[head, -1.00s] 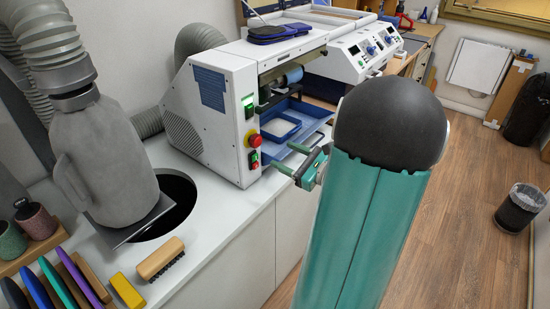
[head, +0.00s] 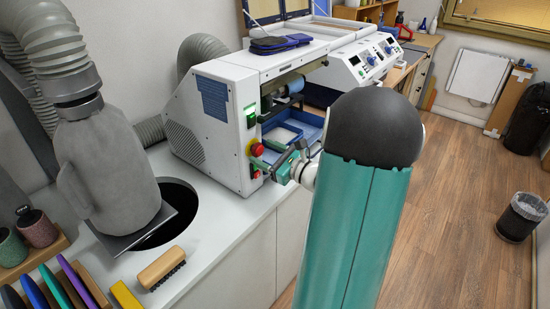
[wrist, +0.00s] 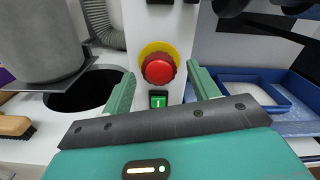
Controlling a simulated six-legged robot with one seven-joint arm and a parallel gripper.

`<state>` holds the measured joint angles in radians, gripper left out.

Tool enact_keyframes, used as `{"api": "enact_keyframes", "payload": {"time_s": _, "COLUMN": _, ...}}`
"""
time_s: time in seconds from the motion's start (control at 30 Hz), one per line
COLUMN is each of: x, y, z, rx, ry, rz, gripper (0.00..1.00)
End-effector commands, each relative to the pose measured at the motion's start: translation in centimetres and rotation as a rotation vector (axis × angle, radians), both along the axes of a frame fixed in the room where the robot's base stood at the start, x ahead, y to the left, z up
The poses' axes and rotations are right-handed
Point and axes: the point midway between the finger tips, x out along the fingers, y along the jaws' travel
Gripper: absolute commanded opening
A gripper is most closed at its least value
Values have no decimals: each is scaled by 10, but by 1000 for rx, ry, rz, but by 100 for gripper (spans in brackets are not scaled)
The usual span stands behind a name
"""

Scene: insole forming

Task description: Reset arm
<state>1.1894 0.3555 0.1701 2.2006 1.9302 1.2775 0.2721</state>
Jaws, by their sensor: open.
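My arm's teal link with its black rounded joint fills the lower middle of the head view. My gripper (head: 264,163) is in front of the white machine (head: 208,125), near its red stop button (head: 255,149). In the wrist view my gripper (wrist: 158,80) has its two green fingers wide apart with nothing held between them. The red stop button on its yellow ring (wrist: 158,68) and a green switch (wrist: 158,101) show in the gap between the fingers. I cannot tell whether a finger touches the machine.
A grey nozzle (head: 105,165) stands over a round hole in the white counter (head: 215,222). A wooden brush (head: 161,268) lies on the counter.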

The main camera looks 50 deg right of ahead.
Motion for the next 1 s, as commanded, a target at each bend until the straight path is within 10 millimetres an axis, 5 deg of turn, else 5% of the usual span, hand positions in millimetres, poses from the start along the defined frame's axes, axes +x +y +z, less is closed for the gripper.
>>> {"api": "enact_keyframes", "payload": {"time_s": 0.47, "x": 11, "y": 2, "z": 0, "rx": 1, "ry": 0, "rz": 1, "gripper": 60}}
{"api": "enact_keyframes", "payload": {"time_s": 0.67, "x": 11, "y": 2, "z": 0, "rx": 1, "ry": 0, "rz": 1, "gripper": 24}}
{"api": "enact_keyframes", "payload": {"time_s": 1.0, "x": 12, "y": 2, "z": 0, "rx": 205, "ry": 18, "rz": 2, "gripper": 24}}
